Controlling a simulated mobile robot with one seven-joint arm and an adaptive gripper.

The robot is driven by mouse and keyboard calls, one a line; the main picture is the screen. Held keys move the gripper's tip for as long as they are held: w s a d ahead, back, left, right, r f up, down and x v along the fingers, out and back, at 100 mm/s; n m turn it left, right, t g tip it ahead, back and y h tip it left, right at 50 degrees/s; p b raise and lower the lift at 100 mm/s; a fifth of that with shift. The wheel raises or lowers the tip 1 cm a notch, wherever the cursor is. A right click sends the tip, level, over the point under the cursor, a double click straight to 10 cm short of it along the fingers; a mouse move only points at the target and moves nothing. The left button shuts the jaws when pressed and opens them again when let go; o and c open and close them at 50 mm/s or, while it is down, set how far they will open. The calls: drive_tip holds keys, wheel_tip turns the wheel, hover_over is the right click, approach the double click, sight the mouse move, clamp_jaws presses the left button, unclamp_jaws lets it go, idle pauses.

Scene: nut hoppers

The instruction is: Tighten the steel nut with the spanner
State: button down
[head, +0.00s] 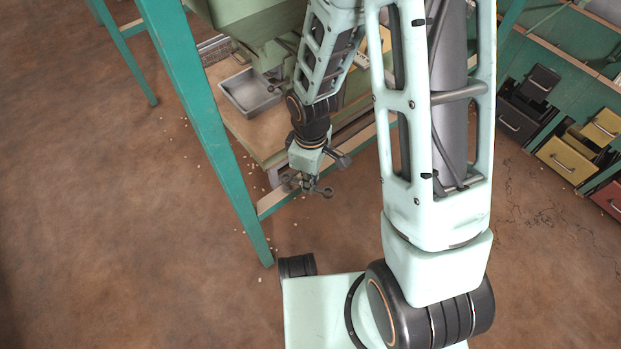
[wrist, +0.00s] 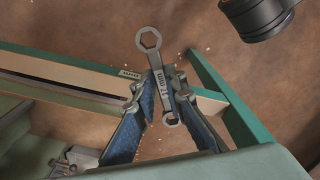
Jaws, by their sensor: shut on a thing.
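My gripper (head: 305,183) hangs beside the front edge of the wooden bench, below the green hopper. In the wrist view its two blue-padded fingers (wrist: 158,93) are shut on a steel spanner (wrist: 157,66). The spanner has a ring at each end and a "17 mm" mark on its shank. Its larger ring points away from me, and the smaller ring lies between the fingers. In the head view only a small dark ring end of the spanner (head: 326,192) shows beside the fingers. I cannot make out the steel nut in either view.
A teal frame leg (head: 205,125) stands left of my gripper. A grey metal tray (head: 250,92) sits on the bench (head: 232,122) under the hopper (head: 245,25). A grey metal fitting (wrist: 78,158) shows at the wrist view's lower left. Drawers (head: 566,158) stand right. The left floor is clear.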

drive_tip(key=shift+f+b, duration=0.3)
drive_tip(key=shift+f, duration=0.5)
drive_tip(key=shift+f+b, duration=0.75)
drive_tip(key=shift+f, duration=0.3)
idle(1.8)
idle(0.4)
drive_tip(key=shift+s+a+m+p, duration=0.15)
drive_tip(key=shift+s+a+m, duration=0.75)
drive_tip(key=shift+m, duration=1.45)
drive_tip(key=shift+s+a+m+p, duration=0.15)
drive_tip(key=shift+s+a+m, duration=0.2)
drive_tip(key=shift+a+m, duration=1.55)
drive_tip(key=shift+s+a+m+p, duration=0.15)
drive_tip(key=shift+s+a+m, duration=0.45)
drive_tip(key=shift+m, duration=2.25)
drive_tip(key=shift+d+n, duration=0.75)
drive_tip(key=shift+n, duration=0.55)
